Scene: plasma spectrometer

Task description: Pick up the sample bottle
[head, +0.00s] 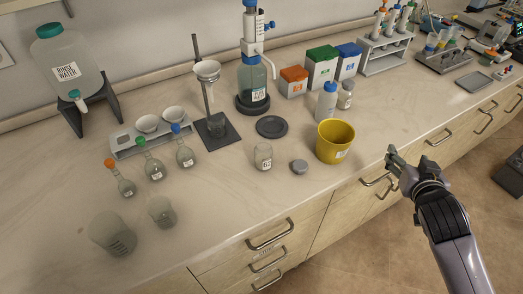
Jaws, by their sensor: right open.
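A small clear glass bottle (263,156) with a label stands open near the counter's front edge; it is likely the sample bottle, though its label is too small to read. A round grey cap (299,167) lies on the counter to its right. My right gripper (392,160) is open and empty, in front of the drawers at the right, well apart from the bottle. The yellow bucket (335,143) stands between them. My left gripper is not in view.
A blue-capped bottle (326,101) and a smaller jar (346,94) stand behind the bucket. Several flasks (155,170) and two beakers (112,235) are at the left. A dispenser bottle (253,80) and a dark round plate (272,127) are behind.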

